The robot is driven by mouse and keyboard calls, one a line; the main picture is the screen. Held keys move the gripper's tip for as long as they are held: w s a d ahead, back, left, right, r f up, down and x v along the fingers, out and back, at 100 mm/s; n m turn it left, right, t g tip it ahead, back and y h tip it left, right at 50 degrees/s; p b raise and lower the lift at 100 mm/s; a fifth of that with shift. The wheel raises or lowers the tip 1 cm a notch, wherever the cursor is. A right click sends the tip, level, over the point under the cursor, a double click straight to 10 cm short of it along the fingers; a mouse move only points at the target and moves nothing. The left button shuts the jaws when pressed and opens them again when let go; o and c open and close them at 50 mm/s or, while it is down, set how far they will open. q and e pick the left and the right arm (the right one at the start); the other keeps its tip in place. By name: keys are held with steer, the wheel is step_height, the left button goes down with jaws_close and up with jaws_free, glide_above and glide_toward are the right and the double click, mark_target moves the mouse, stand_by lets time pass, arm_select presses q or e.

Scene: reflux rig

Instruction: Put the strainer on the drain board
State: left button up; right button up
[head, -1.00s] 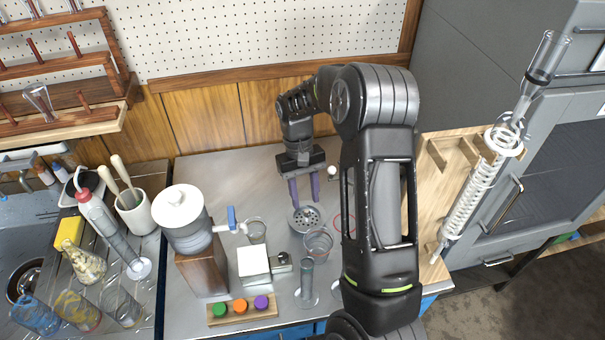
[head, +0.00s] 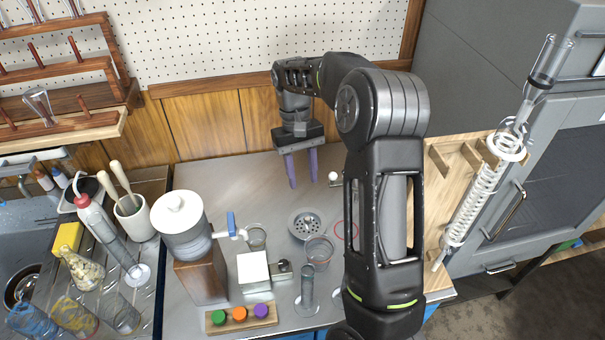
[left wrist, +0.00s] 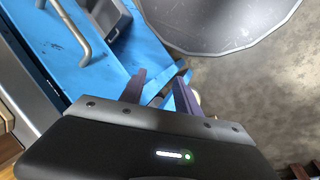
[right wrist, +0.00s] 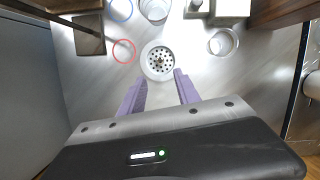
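The strainer (head: 306,226) is a round grey dish with a perforated centre, lying on the steel counter. It also shows in the right wrist view (right wrist: 159,62), just beyond the fingertips. My right gripper (head: 303,183) is open and empty, behind the strainer on the wall side and apart from it. Its two purple fingers also show in the right wrist view (right wrist: 160,78). The drain board (head: 152,188) is the slatted surface at the left beside the sink. My left gripper (left wrist: 161,76) is open and empty in the left wrist view; it is not visible in the head view.
A glass beaker (head: 319,250) stands close to the strainer. A white-lidded dispenser (head: 181,225) on a wooden block stands between the strainer and the drain board. Bottles, flasks and a white pot (head: 133,218) crowd the drain board. The counter behind the dispenser is clear.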

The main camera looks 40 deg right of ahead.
mark_target(308, 219)
steer(key=shift+o, duration=0.5)
steer(key=shift+d, duration=0.1)
steer(key=o, duration=0.3)
steer(key=s, duration=0.1)
steer(key=s+d+p, duration=0.1)
steer(key=p, duration=0.1)
steer(key=shift+s+d+r+m, duration=0.15)
steer(key=shift+s+r+m, duration=0.15)
steer(key=shift+s, duration=0.1)
steer(key=shift+o, duration=0.9)
steer(key=shift+s+f+m+p, duration=0.55)
steer(key=shift+s+f+m, duration=0.05)
steer(key=shift+s+f, duration=0.2)
steer(key=o, duration=0.3)
steer(key=f+m, duration=0.1)
steer(key=a+f+m, duration=0.1)
steer(key=f+m+t, duration=0.1)
steer(key=f, duration=0.1)
steer(key=shift+s+a, duration=0.15)
steer(key=shift+a, duration=0.25)
steer(key=o, duration=0.3)
steer(key=shift+w+f+m+t, duration=0.5)
steer(key=shift+w+m+t, duration=0.1)
steer(key=shift+w+m, duration=0.3)
steer(key=shift+o, duration=0.8)
steer(key=shift+s+f, duration=0.1)
steer(key=shift+a+f+p, duration=0.15)
steer(key=shift+f+p, duration=0.2)
steer(key=shift+f, duration=0.85)
